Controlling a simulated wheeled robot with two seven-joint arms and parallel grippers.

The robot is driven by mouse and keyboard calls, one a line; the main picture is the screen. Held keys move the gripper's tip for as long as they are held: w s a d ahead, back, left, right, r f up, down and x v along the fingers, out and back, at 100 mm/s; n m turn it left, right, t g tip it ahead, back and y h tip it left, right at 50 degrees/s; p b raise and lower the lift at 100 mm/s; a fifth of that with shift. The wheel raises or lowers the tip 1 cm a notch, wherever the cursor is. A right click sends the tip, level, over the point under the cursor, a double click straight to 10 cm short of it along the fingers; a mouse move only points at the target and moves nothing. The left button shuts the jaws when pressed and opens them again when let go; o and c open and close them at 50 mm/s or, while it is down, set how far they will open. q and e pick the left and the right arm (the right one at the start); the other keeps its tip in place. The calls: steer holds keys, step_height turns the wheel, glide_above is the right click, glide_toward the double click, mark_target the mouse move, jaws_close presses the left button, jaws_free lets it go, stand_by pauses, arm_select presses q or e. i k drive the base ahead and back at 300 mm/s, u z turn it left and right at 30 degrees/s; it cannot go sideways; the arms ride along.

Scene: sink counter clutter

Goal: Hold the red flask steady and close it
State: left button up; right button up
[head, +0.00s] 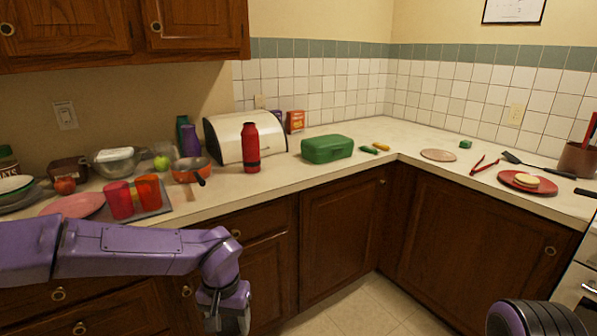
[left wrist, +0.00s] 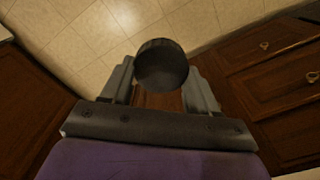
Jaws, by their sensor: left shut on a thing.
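The red flask (head: 250,148) stands upright on the counter in front of the cream bread box, with a dark band around its lower part. Its top is too small to make out clearly. My left gripper (head: 224,308) hangs low in front of the cabinets, below the counter edge and well apart from the flask. In the left wrist view my left gripper is shut on a dark round cap (left wrist: 161,65), held between its two grey fingers. My right gripper is not in view; only part of my right arm shows at the bottom right.
Red cups (head: 120,200), a pink plate (head: 72,206) and a pan (head: 190,170) stand left of the flask. The bread box (head: 225,138) is close behind it, and a green lunch box (head: 327,149) is to its right. The counter front before the flask is clear.

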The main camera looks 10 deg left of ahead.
mark_target(249, 133)
steer(key=z, duration=0.15)
steer(key=i, duration=0.8)
steer(key=u, duration=0.75)
steer(key=i, duration=0.45)
steer(key=u, duration=0.4)
